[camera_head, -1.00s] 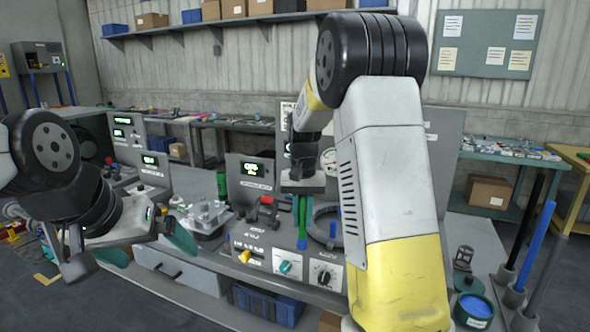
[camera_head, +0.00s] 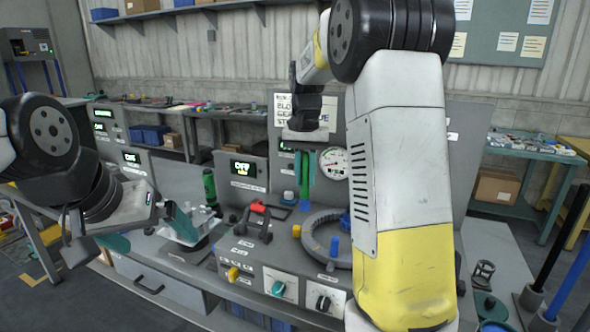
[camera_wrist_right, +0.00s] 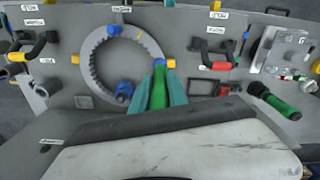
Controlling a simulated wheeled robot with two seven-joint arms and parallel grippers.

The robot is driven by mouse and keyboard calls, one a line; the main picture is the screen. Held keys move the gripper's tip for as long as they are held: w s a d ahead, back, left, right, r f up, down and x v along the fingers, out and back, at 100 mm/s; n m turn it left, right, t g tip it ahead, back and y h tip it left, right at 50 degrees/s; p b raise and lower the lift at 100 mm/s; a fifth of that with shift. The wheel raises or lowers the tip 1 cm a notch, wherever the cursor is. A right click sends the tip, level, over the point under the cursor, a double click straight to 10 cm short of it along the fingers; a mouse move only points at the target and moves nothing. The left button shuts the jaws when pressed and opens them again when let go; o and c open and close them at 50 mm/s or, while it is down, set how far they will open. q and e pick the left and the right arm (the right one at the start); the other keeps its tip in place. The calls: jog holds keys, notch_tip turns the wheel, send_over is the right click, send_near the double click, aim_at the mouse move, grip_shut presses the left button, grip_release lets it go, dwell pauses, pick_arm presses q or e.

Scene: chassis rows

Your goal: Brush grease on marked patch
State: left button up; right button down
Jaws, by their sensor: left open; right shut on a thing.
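My right gripper (camera_head: 305,168) is shut on a green-handled brush (camera_head: 304,195) with a blue tip, which points down over the bench. In the right wrist view, the brush (camera_wrist_right: 158,92) sits between the teal fingers, its tip overlapping the near right part of the grey toothed ring (camera_wrist_right: 92,62). I cannot tell whether it touches. The ring also shows in the head view (camera_head: 316,232). A small yellow mark (camera_wrist_right: 140,36) shows on its upper right rim; whether this is the patch is unclear. My left gripper (camera_head: 150,235) is open and empty at the left.
A green pot (camera_head: 491,306) is cut off at the lower right. A red-handled clamp (camera_head: 262,210) and a knob panel (camera_head: 280,288) are near the ring. A gauge (camera_head: 333,162) stands behind it.

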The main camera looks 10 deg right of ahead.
aim_at(305, 200)
jog(key=shift+w+f, duration=0.1)
jog(key=shift+f, duration=2.85)
jog(key=shift+f, duration=1)
